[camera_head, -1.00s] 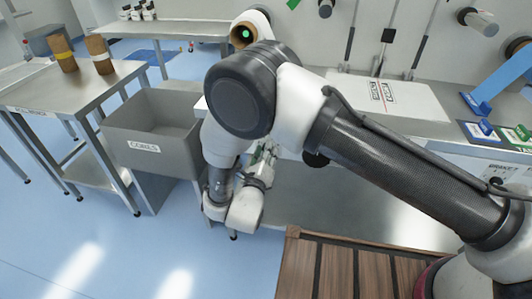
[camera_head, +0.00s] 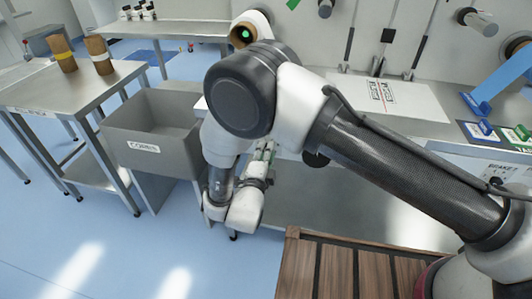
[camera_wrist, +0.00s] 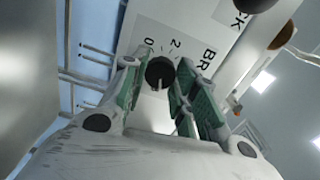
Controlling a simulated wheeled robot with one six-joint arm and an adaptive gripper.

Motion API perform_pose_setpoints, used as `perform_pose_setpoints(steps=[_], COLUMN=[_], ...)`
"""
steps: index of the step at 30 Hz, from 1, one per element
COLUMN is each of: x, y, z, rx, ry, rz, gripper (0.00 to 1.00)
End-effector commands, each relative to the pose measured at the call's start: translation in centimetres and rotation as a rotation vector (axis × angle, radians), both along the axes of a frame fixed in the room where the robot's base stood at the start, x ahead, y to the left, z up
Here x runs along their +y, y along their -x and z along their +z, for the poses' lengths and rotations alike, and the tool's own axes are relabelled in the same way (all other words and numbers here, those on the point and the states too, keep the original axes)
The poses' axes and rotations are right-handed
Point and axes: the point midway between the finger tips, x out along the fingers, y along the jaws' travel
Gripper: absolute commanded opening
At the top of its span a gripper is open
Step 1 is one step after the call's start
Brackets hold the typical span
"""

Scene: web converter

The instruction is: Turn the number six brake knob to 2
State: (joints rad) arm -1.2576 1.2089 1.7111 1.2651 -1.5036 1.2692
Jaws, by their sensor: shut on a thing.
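A round black knob (camera_wrist: 160,72) with a pale pointer mark sits on a white panel (camera_wrist: 190,22) in the wrist view. The panel carries the printed marks 0 and 2 and the letters BR; the knob's number cannot be read. My gripper (camera_wrist: 160,90) is shut on the knob, with one green-padded finger on its left and the other on its right. The pointer mark shows at the knob's lower side in this view. In the head view my gripper (camera_head: 264,158) is at the bench front, and the gripped knob is hidden there.
A grey bin labelled CORES (camera_head: 150,112) stands left of my arm, with a steel table (camera_head: 40,92) holding two brown cores beyond it. A wooden slatted platform (camera_head: 340,262) is at lower right. Another dark round part (camera_wrist: 255,5) shows at the top of the wrist view.

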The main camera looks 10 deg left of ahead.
Motion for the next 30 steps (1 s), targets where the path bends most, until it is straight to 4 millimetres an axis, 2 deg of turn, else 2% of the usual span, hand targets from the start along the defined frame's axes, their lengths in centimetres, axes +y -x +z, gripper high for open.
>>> perform_pose_setpoints(steps=[30], x=[0.12], y=[0.09], z=[-0.06], rx=[0.002], ry=[0.964], rz=[0.003], gripper=[0.05])
